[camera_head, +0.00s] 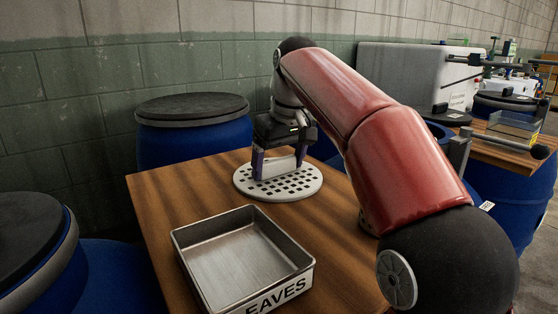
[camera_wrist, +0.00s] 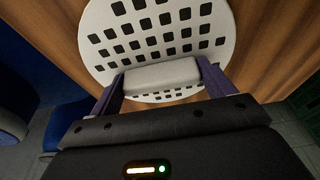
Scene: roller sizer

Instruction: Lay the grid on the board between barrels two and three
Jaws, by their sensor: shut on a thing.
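The grid (camera_head: 300,187) is a white round plate with square holes and a pale raised grip block. My gripper (camera_head: 279,168) is above the grid, with its two purple fingers shut on the grip block. In the wrist view the grid (camera_wrist: 112,22) lies flat beyond the fingers, and the block (camera_wrist: 162,76) sits between them. The grid is level over the far part of a brown wooden board (camera_head: 190,180); I cannot tell whether it touches the board or hovers just above. Part of the grid is hidden by my gripper.
A metal tray (camera_head: 292,284) with a label reading "EAVES" stands on the near part of the board. Blue barrels with dark lids stand at the back (camera_head: 192,148) and left (camera_head: 66,265). A second board (camera_head: 505,150) with a clear box is at the right.

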